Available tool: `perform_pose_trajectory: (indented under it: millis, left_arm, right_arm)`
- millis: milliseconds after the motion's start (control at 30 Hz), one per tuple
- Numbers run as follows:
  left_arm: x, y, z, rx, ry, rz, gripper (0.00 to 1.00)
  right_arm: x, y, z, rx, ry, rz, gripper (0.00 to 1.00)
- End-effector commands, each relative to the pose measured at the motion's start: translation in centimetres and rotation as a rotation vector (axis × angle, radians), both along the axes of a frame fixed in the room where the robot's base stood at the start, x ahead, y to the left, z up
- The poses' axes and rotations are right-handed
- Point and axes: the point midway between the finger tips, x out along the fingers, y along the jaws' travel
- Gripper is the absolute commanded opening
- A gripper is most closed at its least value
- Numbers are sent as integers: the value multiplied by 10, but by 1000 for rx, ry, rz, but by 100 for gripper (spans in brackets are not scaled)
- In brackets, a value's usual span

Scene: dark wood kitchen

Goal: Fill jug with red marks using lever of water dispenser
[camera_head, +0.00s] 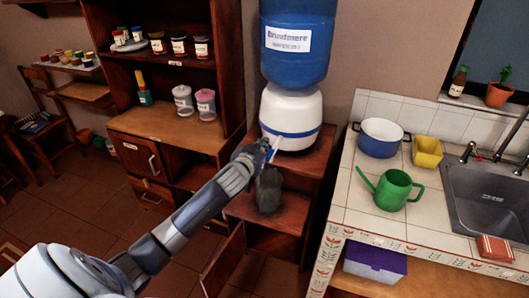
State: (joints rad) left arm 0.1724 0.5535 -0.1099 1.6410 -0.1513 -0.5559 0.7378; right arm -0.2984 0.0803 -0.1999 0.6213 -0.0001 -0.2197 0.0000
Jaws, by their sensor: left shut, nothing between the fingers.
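The water dispenser (291,110) has a white body with a blue band and a large blue bottle on top. It stands on a wooden cabinet. A dark grey, see-through vessel (269,191), which looks like the jug, stands on the shelf below the dispenser's front. Red marks cannot be made out on it. My left gripper (270,152) is shut and empty at the dispenser's lower front, above the jug. It hides the lever and spout, and I cannot tell whether it touches them. My right gripper is out of view.
A cabinet door (224,262) hangs open below the jug. The tiled counter on the right holds a blue pot (380,138), a yellow container (427,152) and a green watering can (393,190) beside the sink (490,195). Wooden shelves with jars stand on the left.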

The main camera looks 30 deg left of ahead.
Motion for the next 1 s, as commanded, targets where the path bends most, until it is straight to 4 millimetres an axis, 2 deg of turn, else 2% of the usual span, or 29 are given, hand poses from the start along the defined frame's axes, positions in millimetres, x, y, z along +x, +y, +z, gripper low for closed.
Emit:
perform_pose_trajectory:
  millis: [133, 200, 400, 833, 1000]
  left_arm:
    - [19, 4, -3, 0, 0, 0, 0]
    - [16, 4, -19, -3, 5, 1, 0]
    - [16, 4, -40, 0, 2, 1, 0]
    - [16, 4, -45, 0, 0, -1, 0]
    - [16, 2, -51, 3, -20, -3, 0]
  right_arm:
    - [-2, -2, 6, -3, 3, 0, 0]
    - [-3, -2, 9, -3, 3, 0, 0]
    - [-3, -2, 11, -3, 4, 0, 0]
    - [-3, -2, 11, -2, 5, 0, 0]
    - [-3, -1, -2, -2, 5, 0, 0]
